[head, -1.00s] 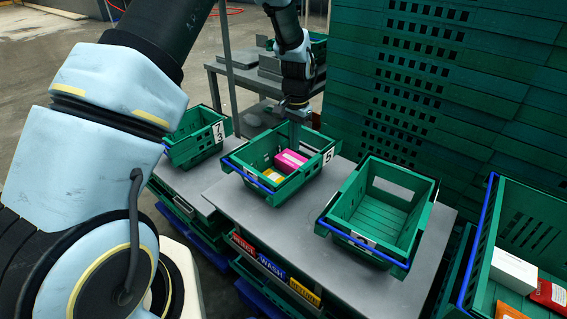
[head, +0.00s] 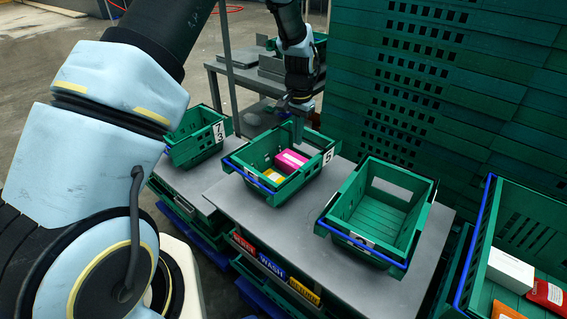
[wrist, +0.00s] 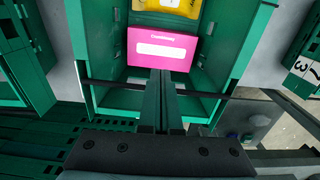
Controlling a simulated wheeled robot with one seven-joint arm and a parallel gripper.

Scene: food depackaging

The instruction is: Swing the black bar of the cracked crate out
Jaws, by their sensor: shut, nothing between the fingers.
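The green crate (head: 243,184) labelled 5 stands on the grey table, with a pink box (head: 290,161) and a yellow item (head: 273,175) inside. A blue bar (head: 247,176) runs along its near left end. In the wrist view a thin black bar (wrist: 110,87) crosses the near end of the crate. My gripper (wrist: 160,80) is shut and empty, with its fingers across the line of that bar at mid-length. I cannot tell whether they touch it. In the head view my gripper (head: 298,138) is at the crate's far end. I cannot make out a crack.
An empty green crate (head: 424,215) stands to the right on the table, and crate 7/3 (head: 180,153) to the left. A larger crate (head: 475,245) with a white box (head: 511,268) and packets is at far right. A wall of stacked green crates (head: 440,90) rises behind.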

